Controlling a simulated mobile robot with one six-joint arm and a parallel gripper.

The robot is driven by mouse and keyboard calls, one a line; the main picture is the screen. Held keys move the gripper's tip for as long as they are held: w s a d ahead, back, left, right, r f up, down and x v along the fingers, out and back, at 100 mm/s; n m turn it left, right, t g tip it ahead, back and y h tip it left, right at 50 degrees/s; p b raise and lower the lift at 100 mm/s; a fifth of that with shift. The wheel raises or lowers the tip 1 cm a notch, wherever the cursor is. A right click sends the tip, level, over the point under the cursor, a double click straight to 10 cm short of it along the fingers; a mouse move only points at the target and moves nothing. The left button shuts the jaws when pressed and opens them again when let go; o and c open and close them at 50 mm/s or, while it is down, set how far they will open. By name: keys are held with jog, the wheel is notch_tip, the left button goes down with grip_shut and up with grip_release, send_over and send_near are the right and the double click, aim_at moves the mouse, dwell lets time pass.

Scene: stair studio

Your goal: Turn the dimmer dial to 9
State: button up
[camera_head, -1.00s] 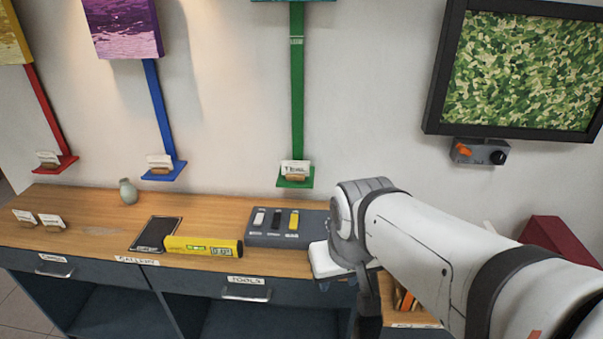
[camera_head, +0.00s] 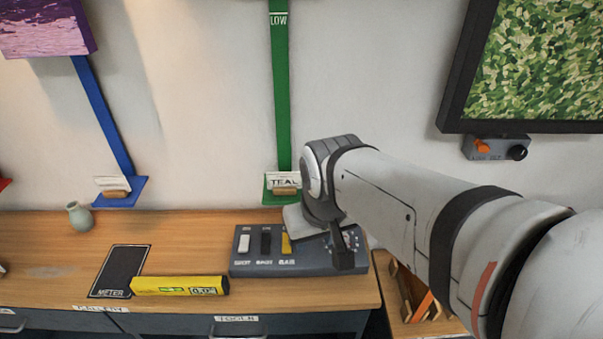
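A grey control panel (camera_head: 300,268) lies on the wooden counter. It has a white, a black and a yellow switch (camera_head: 286,243) in a row. At its right end, round markings (camera_head: 350,240) show partly behind my gripper; a dial there is mostly hidden and its setting cannot be read. My gripper (camera_head: 343,262) points down over the right part of the panel. One dark finger shows; its opening and any contact cannot be made out. A small grey wall box below the green picture carries an orange switch (camera_head: 483,146) and a black knob (camera_head: 517,152).
A yellow level (camera_head: 178,286) and a black METER mat (camera_head: 120,270) lie on the counter (camera_head: 200,232) left of the panel. A lower wooden surface with an orange-marked item (camera_head: 421,305) is at right.

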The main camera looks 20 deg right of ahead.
jog(key=shift+o, duration=0.8)
jog(key=shift+w+d, duration=0.1)
jog(key=shift+w, duration=0.05)
jog(key=shift+o, duration=0.8)
jog(key=w+d+f+n+g+p, duration=0.1)
jog(key=w+d+f+p, duration=0.1)
jog(key=w+d, duration=0.3)
jog(key=shift+w+d+f+p, duration=0.15)
jog(key=shift+w+f+p, duration=0.25)
jog(key=shift+w+p, duration=0.55)
jog(key=n+g+p, duration=0.2)
send_over(343, 236)
notch_tip(343, 236, down, 8)
jog(key=shift+r, duration=0.25)
jog(key=shift+f, duration=0.6)
jog(key=shift+f+p, duration=0.55)
jog(key=shift+f, duration=3.05)
jog(key=c, duration=1)
jog(key=shift+o, duration=0.2)
jog(key=shift+f+m+b, duration=0.1)
jog(key=shift+m+b, duration=0.3)
jog(key=shift+b, duration=0.1)
